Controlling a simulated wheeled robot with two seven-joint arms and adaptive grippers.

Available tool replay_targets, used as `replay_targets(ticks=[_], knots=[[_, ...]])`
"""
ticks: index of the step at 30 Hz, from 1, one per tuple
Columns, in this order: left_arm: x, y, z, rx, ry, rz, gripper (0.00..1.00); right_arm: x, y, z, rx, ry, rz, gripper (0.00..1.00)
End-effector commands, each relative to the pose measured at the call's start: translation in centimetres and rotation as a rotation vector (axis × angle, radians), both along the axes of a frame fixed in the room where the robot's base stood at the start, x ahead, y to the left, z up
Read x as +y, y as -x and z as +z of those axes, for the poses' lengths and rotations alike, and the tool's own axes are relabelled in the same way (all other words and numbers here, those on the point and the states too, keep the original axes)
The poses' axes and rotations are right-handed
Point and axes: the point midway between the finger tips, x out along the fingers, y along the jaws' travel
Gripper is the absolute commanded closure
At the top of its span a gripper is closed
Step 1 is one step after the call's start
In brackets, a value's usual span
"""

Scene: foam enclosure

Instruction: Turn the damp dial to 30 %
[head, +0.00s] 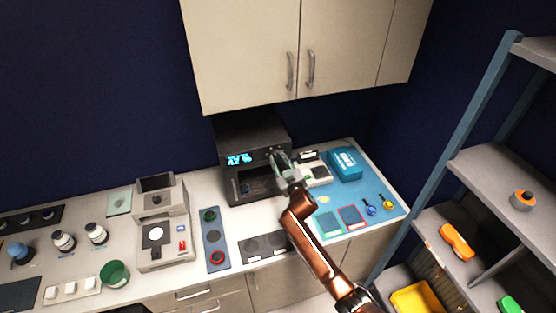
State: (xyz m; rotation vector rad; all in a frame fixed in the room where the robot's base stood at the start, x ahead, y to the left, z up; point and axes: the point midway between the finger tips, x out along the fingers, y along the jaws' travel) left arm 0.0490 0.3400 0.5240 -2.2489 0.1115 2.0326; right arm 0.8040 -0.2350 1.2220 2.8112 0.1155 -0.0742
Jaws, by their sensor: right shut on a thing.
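The dark box-shaped device (255,140) stands on the counter under the wall cupboards. A lit blue display (240,160) glows at the upper left of its front, too small to read. My right gripper (280,158) is at the right side of this front, where the control panel is. It is shut on a dial there, which its fingers hide. I cannot read the dial's setting or marks. My right arm reaches in from the lower right. My left gripper is not in view.
A blue mat (385,218) with a teal box (345,164) lies right of the device. A grey-beige instrument (163,225) and a blue-grey strip (215,240) stand to the left. Wall cupboards (245,50) hang above, and a metal shelf (480,110) stands at the right.

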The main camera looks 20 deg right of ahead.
Motion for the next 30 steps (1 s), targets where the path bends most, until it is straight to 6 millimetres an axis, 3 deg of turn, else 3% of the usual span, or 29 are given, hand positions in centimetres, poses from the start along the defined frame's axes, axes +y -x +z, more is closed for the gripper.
replay_targets(ticks=[11, 12, 18, 30], knots=[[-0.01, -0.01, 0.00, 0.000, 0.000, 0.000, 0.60, -0.01, 0.01, -0.09, 0.002, 0.004, 0.000, 1.00], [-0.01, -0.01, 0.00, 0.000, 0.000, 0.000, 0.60, -0.02, 0.00, -0.09, 0.002, 0.004, 0.000, 0.76], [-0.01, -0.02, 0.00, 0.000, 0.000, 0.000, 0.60, 0.00, 0.00, -0.05, 0.001, 0.003, 0.000, 0.62], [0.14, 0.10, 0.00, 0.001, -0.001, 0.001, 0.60, -0.04, 0.49, 0.02, 0.000, 0.003, 0.000, 0.59]])
